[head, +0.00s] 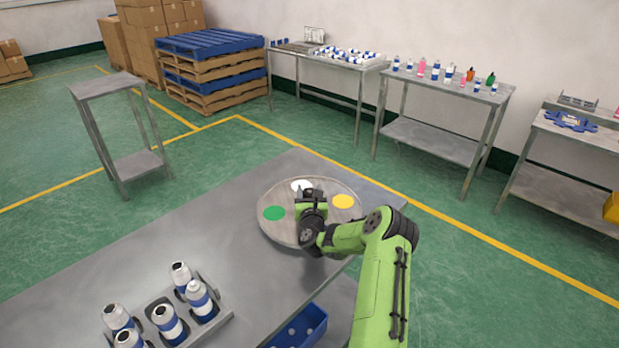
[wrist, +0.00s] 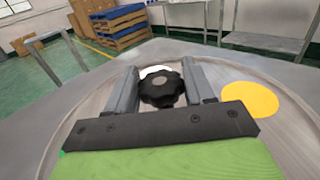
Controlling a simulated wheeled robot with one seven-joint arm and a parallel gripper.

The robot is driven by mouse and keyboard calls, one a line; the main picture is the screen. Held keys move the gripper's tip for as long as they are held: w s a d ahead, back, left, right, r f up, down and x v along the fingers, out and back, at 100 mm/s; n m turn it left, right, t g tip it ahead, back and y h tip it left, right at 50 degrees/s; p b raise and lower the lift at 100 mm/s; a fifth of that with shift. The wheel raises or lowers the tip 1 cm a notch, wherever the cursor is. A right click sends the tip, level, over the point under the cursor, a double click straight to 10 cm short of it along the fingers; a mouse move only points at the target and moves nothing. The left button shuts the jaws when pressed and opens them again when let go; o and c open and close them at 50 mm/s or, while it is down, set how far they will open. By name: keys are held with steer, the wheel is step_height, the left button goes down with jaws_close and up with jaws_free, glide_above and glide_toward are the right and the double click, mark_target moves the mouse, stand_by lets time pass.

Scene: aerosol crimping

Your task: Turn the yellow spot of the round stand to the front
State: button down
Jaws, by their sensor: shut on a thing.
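The round stand (head: 283,233) is a grey disc on the metal table, near its far right corner. It bears a yellow spot (head: 343,201) on the right, a green spot (head: 274,213) on the left and a white spot (head: 301,186) at the far side. My gripper (head: 311,196) is over the middle of the stand. In the wrist view it is shut on a black lobed knob (wrist: 162,90), with one finger on each side. The yellow spot (wrist: 250,99) lies right of the fingers there. The white spot (wrist: 155,71) is partly hidden behind the knob.
A tray (head: 222,318) with several blue-and-white cans stands at the table's near left. A blue bin (head: 302,328) sits below the table edge. The table (head: 175,235) between tray and stand is bare. Other benches stand along the wall, well away.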

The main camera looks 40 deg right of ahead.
steer(key=m+g+h+p, duration=0.3)
steer(key=shift+r, duration=0.15)
steer(key=shift+f+m+g+h+p, duration=0.2)
steer(key=shift+m+g+h+p, duration=0.15)
steer(key=shift+m+g+h, duration=0.7)
steer(key=g, duration=0.1)
steer(key=m+g+h+b, duration=0.1)
steer(key=g, duration=0.1)
steer(key=shift+f+m, duration=0.2)
steer(key=shift+m, duration=0.05)
steer(key=m+g+b, duration=0.1)
steer(key=g+b, duration=0.1)
steer(key=b, duration=0.1)
steer(key=m+g+h+b, duration=0.1)
steer(key=g+b, duration=0.1)
steer(key=b, duration=0.1)
steer(key=shift+f+m+g+b, duration=0.15)
steer(key=shift+m+g+b, duration=0.15)
steer(key=shift+m, duration=0.1)
steer(key=m+g+b, duration=0.1)
steer(key=g+b, duration=0.1)
steer(key=b, duration=0.2)
steer(key=shift+m+g+b, duration=0.25)
steer(key=shift+m+b, duration=0.05)
steer(key=shift+b, duration=0.1)
steer(key=shift+r+m+g+b, duration=0.3)
steer(key=shift+r+g+b, duration=0.15)
steer(key=shift+b, duration=0.3)
steer(key=c, duration=0.5)
jaws_free()
